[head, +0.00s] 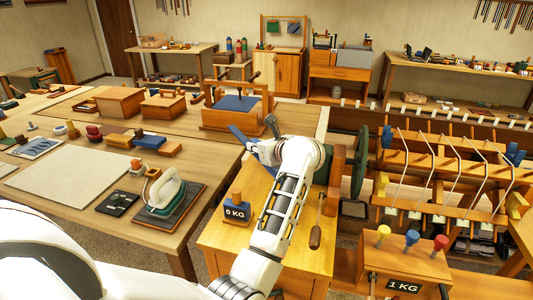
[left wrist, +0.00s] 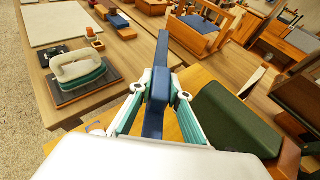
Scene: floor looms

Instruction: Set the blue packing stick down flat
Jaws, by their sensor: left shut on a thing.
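The blue packing stick shows in the left wrist view (left wrist: 161,62) as a long, narrow blue bar running away from the camera. The stick seems to be held clear of the surfaces; the exact gap cannot be told. My right gripper is not in view.
The big table (head: 190,235) at left holds a pale mat (head: 75,180), an iron-like tool on a dark pad (head: 165,205) and several blocks. A wooden frame with a blue top (head: 236,104) is behind the gripper. A dark green rounded piece (left wrist: 235,115) is close to its right.

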